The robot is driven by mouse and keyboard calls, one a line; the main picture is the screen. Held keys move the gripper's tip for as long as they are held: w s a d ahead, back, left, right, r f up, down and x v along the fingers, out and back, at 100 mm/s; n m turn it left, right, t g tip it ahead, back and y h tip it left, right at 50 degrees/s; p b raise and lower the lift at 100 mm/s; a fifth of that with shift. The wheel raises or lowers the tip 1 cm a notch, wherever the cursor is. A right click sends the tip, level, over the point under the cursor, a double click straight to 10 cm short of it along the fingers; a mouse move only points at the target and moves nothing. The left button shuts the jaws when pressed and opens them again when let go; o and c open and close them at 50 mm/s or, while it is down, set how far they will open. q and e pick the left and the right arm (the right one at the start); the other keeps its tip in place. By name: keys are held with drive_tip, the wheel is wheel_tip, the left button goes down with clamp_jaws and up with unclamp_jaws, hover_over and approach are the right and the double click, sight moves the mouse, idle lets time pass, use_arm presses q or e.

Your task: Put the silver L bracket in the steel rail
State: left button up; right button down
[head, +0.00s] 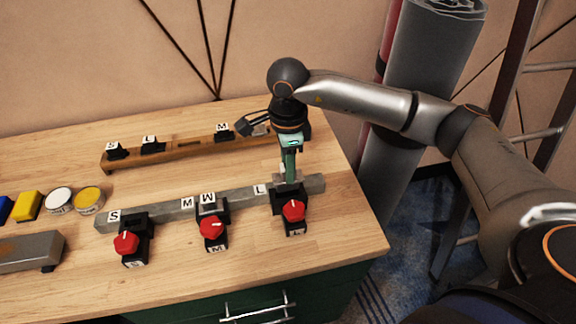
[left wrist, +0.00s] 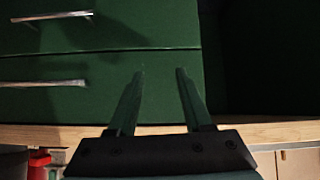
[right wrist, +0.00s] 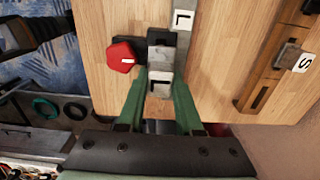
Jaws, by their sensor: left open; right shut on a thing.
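The steel rail (head: 155,208) lies across the table, with letter labels along it. My right gripper (head: 289,178) points down at its right end, by the L label. It is shut on the silver L bracket (right wrist: 160,82), whose L tag shows between the green fingers in the right wrist view. The bracket is at the rail beside a black clamp with a red knob (head: 293,210). I cannot tell whether it is fully seated. My left gripper (left wrist: 158,75) is open and empty, in front of the green drawers.
A wooden rail (head: 185,145) with black pieces labelled S, L and M lies behind. Two more red-knobbed clamps (head: 126,243) (head: 211,228) stand along the steel rail's front. Yellow, white and blue items and a grey block (head: 30,252) are at left. The table's right edge is close.

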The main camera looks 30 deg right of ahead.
sight(288, 190)
drive_tip(key=shift+f+b, duration=0.55)
drive_tip(key=shift+b, duration=0.05)
idle(0.8)
drive_tip(key=shift+f+b, duration=0.5)
drive_tip(key=shift+f, duration=0.1)
drive_tip(key=shift+f, duration=0.1)
idle(0.3)
drive_tip(key=shift+f+b, duration=0.55)
drive_tip(key=shift+b, duration=0.1)
drive_tip(key=shift+f, duration=0.1)
drive_tip(key=shift+f+b, duration=0.7)
drive_tip(key=shift+b, duration=0.05)
